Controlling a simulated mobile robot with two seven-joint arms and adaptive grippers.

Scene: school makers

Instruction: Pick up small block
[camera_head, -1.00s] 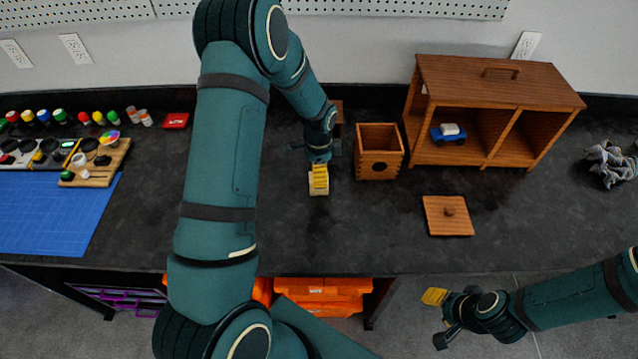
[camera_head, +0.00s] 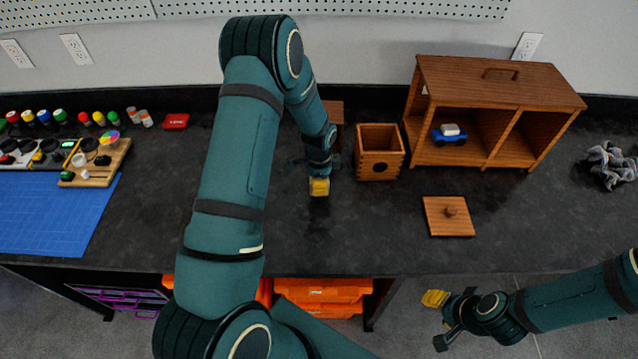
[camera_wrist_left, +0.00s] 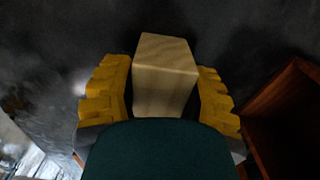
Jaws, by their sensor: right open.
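The small block (camera_wrist_left: 165,75) is pale wood and stands between the two yellow fingers of my left gripper (camera_wrist_left: 163,90) in the left wrist view. The fingers are very close on both sides of it; I cannot tell whether they press on it. In the head view my left gripper (camera_head: 319,187) is low over the dark table, left of the open wooden box, and the block is mostly hidden there. My right gripper (camera_head: 438,318) is open and empty, in front of the table's front edge.
The open wooden box (camera_head: 380,172) stands just right of my left gripper. A wooden lid with a knob (camera_head: 448,216) lies flat further right. A wooden shelf unit (camera_head: 500,75) holds a blue toy car (camera_head: 449,134). Paints and a blue mat (camera_head: 50,210) are at the left.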

